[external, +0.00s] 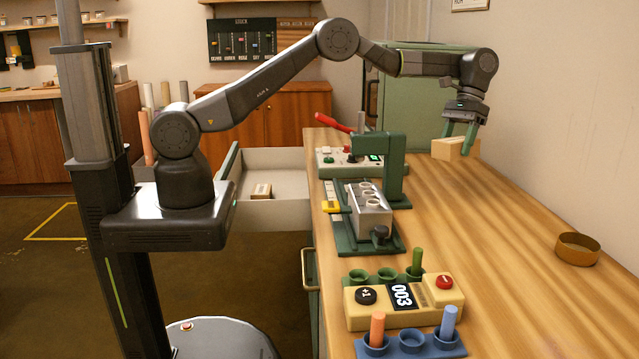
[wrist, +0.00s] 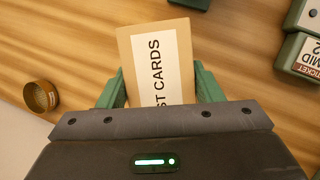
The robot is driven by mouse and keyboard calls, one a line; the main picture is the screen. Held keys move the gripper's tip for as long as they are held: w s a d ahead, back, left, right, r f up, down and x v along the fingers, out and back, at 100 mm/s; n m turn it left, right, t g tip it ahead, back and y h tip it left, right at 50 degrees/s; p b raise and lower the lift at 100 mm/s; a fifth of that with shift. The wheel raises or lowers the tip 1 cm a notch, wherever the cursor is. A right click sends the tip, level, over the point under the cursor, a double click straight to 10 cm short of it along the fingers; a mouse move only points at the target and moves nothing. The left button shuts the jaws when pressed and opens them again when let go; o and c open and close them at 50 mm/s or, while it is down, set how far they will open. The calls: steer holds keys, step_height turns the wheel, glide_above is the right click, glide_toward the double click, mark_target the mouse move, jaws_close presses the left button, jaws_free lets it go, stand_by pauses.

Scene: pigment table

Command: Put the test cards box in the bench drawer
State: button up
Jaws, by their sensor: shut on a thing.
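The test cards box (external: 450,148) is a tan box, held above the far right part of the wooden table. In the wrist view its top with a white label reading "ST CARDS" (wrist: 160,62) shows between the green fingers. My gripper (external: 460,140) is shut on the box, with one finger on each side of it. The bench drawer (external: 285,160) is pulled out at the left side of the table, open at the top. A small brown and white block (external: 261,191) lies inside it. The near end of the box is hidden behind my gripper in the wrist view.
A green press (external: 393,165) with a metal block stands between the drawer and my gripper. A control box with a red lever (external: 333,122) is behind it. A yellow counter box (external: 400,300) and a blue holder (external: 411,343) stand in front. A brown round dish (external: 577,249) is at right.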

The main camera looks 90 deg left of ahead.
steer(key=s+a+r+n+t+b, duration=0.1)
steer(key=s+a+r+n+b, duration=0.25)
steer(key=s+a, duration=0.6)
steer(key=s+a+r+n+t+h+b, duration=0.1)
steer(key=s+a+r+n+b, duration=0.25)
steer(key=a, duration=1.15)
steer(key=s+a+r+n+t+b, duration=0.1)
steer(key=s+a+r+n+b, duration=0.2)
steer(key=s+a, duration=0.7)
steer(key=s+a+f+n+b, duration=0.1)
steer(key=s+a+f, duration=0.6)
steer(key=a+f, duration=0.25)
steer(key=s+a+f+n+b, duration=0.1)
steer(key=s+a+f+n, duration=0.1)
steer(key=s+a+f, duration=0.7)
steer(key=shift+n+t+h, duration=0.3)
steer(key=shift+n+t, duration=0.2)
steer(key=s+a+f, duration=0.2)
steer(key=s+f, duration=0.2)
steer(key=f, duration=0.1)
steer(key=s+a+f+b, duration=0.1)
steer(key=s+a+f, duration=0.1)
steer(key=s+f, duration=0.2)
steer(key=s+a+f, duration=0.1)
steer(key=s+f, duration=0.4)
steer(key=f, duration=0.2)
steer(key=shift+s+a, duration=0.1)
steer(key=shift+a, duration=0.3)
steer(key=shift+f, duration=2.4)
steer(key=shift+f, duration=0.1)
